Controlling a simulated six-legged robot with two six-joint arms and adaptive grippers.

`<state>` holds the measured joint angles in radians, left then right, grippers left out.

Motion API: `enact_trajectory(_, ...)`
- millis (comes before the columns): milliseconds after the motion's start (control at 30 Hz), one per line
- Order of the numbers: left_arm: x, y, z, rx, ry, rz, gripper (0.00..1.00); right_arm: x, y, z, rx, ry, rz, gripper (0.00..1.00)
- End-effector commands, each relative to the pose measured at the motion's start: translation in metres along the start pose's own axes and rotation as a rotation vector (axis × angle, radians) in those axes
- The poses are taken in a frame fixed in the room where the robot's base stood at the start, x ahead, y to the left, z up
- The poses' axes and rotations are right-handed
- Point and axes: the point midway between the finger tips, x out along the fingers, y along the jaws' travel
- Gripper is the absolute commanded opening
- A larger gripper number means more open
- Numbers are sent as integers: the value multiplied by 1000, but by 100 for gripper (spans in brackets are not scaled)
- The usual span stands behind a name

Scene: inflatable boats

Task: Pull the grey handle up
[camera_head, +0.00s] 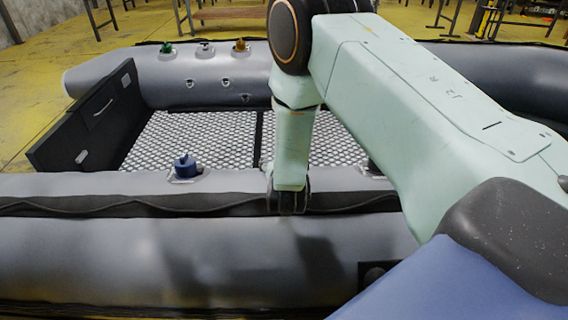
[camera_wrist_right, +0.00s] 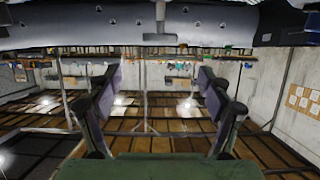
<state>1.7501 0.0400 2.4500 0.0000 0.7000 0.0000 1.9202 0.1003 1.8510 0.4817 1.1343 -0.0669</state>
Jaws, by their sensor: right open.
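My right arm reaches in from the right in the head view and bends down over the near tube of the grey inflatable boat (camera_head: 100,257). Its lower end is at the tube; the fingers cannot be made out there. In the right wrist view my right gripper (camera_wrist_right: 158,95) is open, with its two dark fingers wide apart and nothing between them. The boat's dark tube (camera_wrist_right: 100,32) runs across the top of that view. A small upright grey piece (camera_wrist_right: 160,14) shows on it; I cannot tell whether it is the grey handle. My left gripper is not in view.
A blue-capped fitting (camera_head: 185,166) stands on the near tube. Green (camera_head: 167,48) and orange (camera_head: 240,45) fittings sit on the far tube. A black board (camera_head: 95,115) closes the boat's left end. The patterned deck (camera_head: 190,140) is bare where visible.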

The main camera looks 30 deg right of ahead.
Motion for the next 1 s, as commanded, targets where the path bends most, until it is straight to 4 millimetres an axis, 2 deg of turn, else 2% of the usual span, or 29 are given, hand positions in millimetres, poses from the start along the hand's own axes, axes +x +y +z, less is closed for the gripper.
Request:
enact_trajectory(100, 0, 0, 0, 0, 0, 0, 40, -15, -1, 0, -1, -1, -2, 79)
enact_trajectory(300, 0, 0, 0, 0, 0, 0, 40, -26, 0, 0, 1, 1, 0, 79)
enact_trajectory(833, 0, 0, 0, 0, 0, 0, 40, -26, 0, 0, 1, 1, 0, 79)
enact_trajectory(1000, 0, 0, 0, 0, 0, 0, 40, -17, 0, 0, 2, 2, 1, 79)
